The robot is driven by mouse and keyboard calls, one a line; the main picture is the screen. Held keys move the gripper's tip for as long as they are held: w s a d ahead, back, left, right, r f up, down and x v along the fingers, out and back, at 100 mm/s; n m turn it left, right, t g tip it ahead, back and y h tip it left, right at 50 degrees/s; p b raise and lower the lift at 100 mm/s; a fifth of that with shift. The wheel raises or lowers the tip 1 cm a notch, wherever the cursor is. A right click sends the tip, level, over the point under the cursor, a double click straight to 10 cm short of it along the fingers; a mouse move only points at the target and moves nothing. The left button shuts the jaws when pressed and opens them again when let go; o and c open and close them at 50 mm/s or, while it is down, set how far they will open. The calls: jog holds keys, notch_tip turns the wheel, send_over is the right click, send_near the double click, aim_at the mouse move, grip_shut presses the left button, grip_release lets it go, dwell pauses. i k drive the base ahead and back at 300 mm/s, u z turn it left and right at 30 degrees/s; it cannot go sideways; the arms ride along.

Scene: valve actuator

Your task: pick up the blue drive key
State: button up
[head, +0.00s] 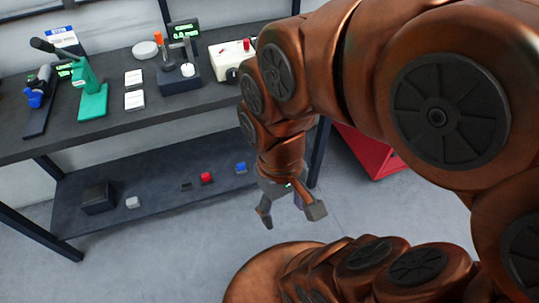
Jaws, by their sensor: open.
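A small blue block (241,168), which looks like the blue drive key, lies at the right end of the dark lower shelf (150,207). It is small in the head view, so its exact shape is hard to tell. My gripper (290,213) points down with its fingers apart and nothing between them. In the picture it is to the right of and below the blue block, apart from it, and appears just off the shelf's right end.
A red block (206,178), a small black piece (186,187), a white block (133,202) and a dark box (97,197) are on the lower shelf. The bench top (180,112) above holds a green press (90,92) and other devices. A red cabinet (367,152) stands right.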

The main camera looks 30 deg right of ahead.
aim_at(240, 167)
jog(key=z, duration=0.8)
jog(key=k, duration=0.7)
jog(key=u, duration=1.05)
jog(key=i, duration=0.5)
